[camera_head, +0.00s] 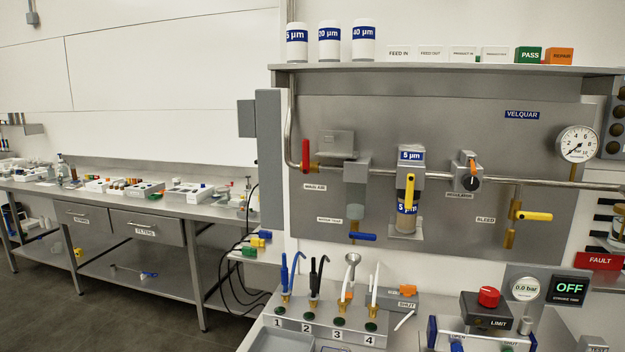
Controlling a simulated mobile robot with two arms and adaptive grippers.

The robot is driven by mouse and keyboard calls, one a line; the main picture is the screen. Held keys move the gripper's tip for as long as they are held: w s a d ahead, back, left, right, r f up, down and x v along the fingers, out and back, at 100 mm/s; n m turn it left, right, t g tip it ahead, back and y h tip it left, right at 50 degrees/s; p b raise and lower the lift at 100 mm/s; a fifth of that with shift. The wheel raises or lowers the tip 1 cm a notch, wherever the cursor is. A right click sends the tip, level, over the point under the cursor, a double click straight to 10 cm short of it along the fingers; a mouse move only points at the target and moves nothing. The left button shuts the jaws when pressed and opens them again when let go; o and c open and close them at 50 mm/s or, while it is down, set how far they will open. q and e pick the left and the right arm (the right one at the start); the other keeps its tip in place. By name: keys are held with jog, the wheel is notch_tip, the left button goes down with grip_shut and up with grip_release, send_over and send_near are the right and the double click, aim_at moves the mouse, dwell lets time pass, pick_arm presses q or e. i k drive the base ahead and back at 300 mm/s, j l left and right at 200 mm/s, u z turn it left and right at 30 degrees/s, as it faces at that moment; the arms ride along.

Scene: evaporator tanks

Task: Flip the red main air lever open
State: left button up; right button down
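The red main air lever (305,154) is on the left part of the steel wall panel, just above the MAIN AIR label (315,187). The lever stands upright, crosswise to the horizontal pipe run. The grey pipe (291,130) comes down at the panel's left edge and bends to the right near the lever. Nothing touches the lever. Neither of my grippers shows in the head view.
Right of the lever are a grey filter bowl with a blue handle (362,237), a 5 µm filter with a yellow handle (409,190), a regulator (467,172), a yellow bleed lever (534,216) and a gauge (578,143). Below stands a numbered hose rack (325,331).

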aim_at(306, 143)
jog(key=l+z, duration=0.3)
jog(key=z, duration=0.15)
jog(key=i+l+z, duration=0.15)
jog(key=z, duration=0.3)
jog(key=l, duration=0.1)
